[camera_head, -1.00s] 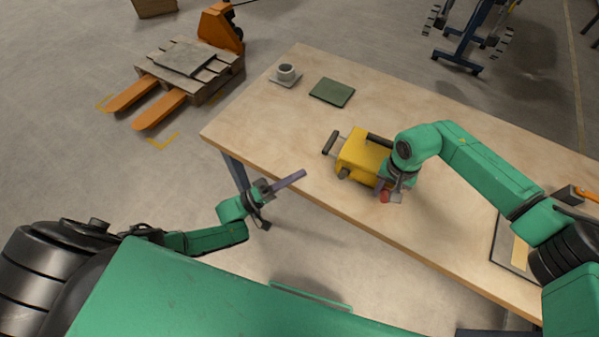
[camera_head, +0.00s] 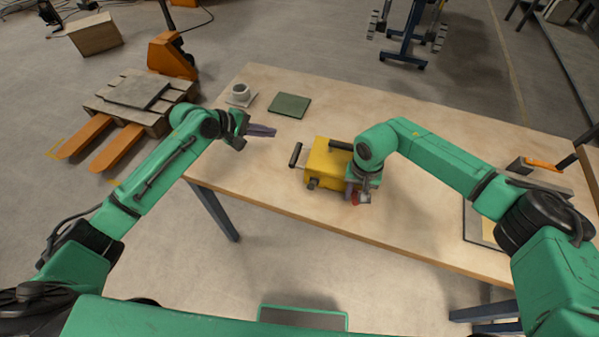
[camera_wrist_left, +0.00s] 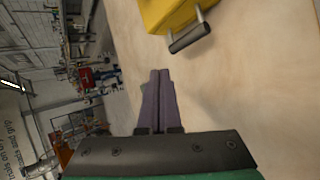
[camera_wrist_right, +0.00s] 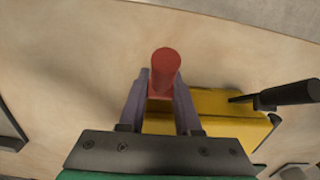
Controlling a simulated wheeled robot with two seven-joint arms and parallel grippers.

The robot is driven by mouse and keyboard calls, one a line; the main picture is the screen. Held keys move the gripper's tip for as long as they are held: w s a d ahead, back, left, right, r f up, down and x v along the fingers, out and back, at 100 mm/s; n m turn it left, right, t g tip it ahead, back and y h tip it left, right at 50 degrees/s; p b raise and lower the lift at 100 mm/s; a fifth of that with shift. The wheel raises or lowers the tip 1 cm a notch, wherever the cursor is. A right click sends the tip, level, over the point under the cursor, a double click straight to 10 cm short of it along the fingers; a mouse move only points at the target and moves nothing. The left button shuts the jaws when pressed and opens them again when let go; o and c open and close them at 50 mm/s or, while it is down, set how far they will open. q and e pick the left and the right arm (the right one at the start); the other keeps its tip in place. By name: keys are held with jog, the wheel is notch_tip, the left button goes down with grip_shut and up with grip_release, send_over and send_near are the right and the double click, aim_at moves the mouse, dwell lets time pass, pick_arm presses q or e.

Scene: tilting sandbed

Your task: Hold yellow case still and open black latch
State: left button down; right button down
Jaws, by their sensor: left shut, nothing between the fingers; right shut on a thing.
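The yellow case (camera_head: 322,162) stands near the table's front edge. I cannot tell for sure which is the latch. The left wrist view shows the case (camera_wrist_left: 165,12) and a black bar (camera_wrist_left: 190,38) ahead and to the right. My left gripper (camera_head: 274,131) is shut and empty above the table, left of the case and apart from it. My right gripper (camera_wrist_right: 162,76) is shut on a red knob (camera_wrist_right: 165,68) at the case's front.
A wooden table (camera_head: 400,120) carries a cup (camera_head: 240,90) on a saucer and a green book (camera_head: 289,105) at the back left. A dark-framed tray (camera_head: 474,222) lies at the right. The surface left of the case is clear.

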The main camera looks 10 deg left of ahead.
pick_arm(q)
jog(key=s+r+m+g, duration=0.4)
jog(key=s+r+g, duration=0.15)
jog(key=s, duration=0.35)
send_near(314, 182)
jog(key=w+f, duration=0.3)
jog(key=shift+y, duration=0.3)
jog(key=s+d+f, duration=0.1)
jog(key=d+f, duration=0.1)
jog(key=d, duration=0.1)
jog(key=shift+s+f, duration=0.2)
jog(key=shift+s, duration=0.2)
jog(key=shift+s+d+f, duration=0.15)
jog(key=shift+s+f, duration=0.45)
jog(key=shift+s, duration=0.35)
pick_arm(e)
jog(key=shift+a, duration=0.1)
jog(key=shift+r, duration=0.1)
